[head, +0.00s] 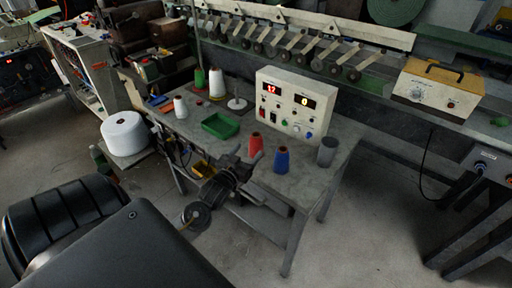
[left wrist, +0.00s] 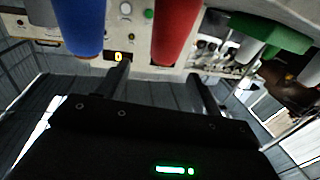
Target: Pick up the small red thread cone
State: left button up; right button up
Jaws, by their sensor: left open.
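The small red thread cone (head: 254,143) stands upright on the grey table, left of a blue cone (head: 282,160). My left gripper (head: 244,157) is open at the table's front edge, its fingers pointing toward the red cone. The gripper partly hides the cone's lower part. In the left wrist view, the red cone (left wrist: 177,30) lies beyond the fingertips, between the lines of the two fingers (left wrist: 158,74). The blue cone (left wrist: 77,22) is outside the left finger there. I see no clear contact with the red cone. My right gripper is not in view.
A cream control box (head: 296,103) with lit displays stands behind the cones. A green tray (head: 220,125) is to the left, and a grey cup (head: 326,152) to the right. White cones (head: 180,107) stand further left. Bare tabletop (head: 347,143) shows at the right end.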

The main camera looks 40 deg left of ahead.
aim_at(253, 140)
pick_arm(q)
jog(key=x, duration=0.3)
jog(key=shift+w, duration=0.35)
jog(key=shift+w+a+r+p, duration=0.2)
jog(key=shift+w+p, duration=0.1)
jog(key=shift+p, duration=0.1)
jog(key=x, duration=0.2)
jog(key=p+x, duration=0.1)
jog(key=shift+w+a, duration=0.25)
jog(key=shift+a, duration=0.1)
jog(key=shift+w+f, duration=0.1)
jog(key=shift+w, duration=0.3)
jog(key=c, duration=1.4)
grip_shut()
jog(key=shift+a, duration=0.1)
